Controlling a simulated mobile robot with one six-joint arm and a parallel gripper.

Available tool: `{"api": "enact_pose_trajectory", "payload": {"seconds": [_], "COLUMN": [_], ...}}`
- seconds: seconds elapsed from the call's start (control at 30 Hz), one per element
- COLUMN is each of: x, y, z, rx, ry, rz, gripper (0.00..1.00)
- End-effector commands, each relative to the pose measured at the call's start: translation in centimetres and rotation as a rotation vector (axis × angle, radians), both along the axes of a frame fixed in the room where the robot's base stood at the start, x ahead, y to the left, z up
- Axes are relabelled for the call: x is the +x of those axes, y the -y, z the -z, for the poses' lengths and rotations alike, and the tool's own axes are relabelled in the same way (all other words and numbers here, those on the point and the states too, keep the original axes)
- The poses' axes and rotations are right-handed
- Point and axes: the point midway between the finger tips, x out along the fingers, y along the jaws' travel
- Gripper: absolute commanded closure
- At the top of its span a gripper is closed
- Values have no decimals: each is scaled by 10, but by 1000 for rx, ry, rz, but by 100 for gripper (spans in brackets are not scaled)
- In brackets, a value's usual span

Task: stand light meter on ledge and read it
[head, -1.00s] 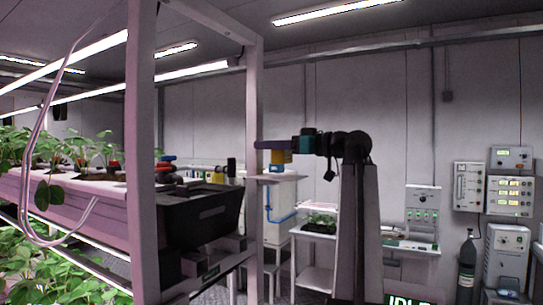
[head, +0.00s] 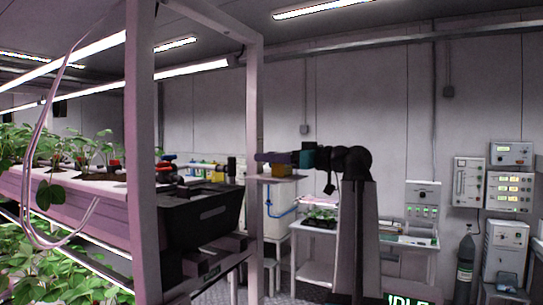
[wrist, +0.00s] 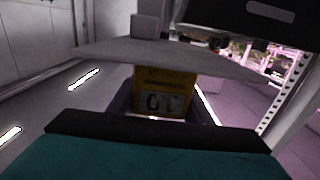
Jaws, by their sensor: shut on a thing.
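The light meter (head: 283,169) is a small yellow box below my gripper's fingers in the head view. My gripper (head: 272,157) is shut on it. The ledge (head: 280,178) is a thin pale plate on the rack post, right under the meter. The meter's base looks to be at the ledge, but I cannot tell if it touches. In the wrist view, which looks upside down, the meter (wrist: 162,82) sits between the dark fingers (wrist: 162,110), with its end against the grey ledge (wrist: 190,62). Its grey display shows large dark digits, too blurred to read surely.
The rack's upright post (head: 253,120) stands close left of the ledge. A black bin (head: 203,218) hangs on the rack, beside leafy plants (head: 80,150). A white bench (head: 315,226) with seedlings stands behind. Wall instruments (head: 508,190) are at the right.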

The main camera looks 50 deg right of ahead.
Motion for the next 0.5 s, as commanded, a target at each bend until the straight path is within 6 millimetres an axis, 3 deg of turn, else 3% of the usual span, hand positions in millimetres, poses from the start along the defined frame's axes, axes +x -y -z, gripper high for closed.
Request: {"api": "enact_pose_trajectory", "payload": {"seconds": [0.3, 0.33, 0.43, 0.5], "x": [0, 0, 0, 0], "y": [0, 0, 0, 0], "z": [2, 2, 2, 2], "rx": [0, 0, 0, 0], "ry": [1, 0, 0, 0], "rz": [0, 0, 0, 0], "gripper": [80, 52, 36, 36]}}
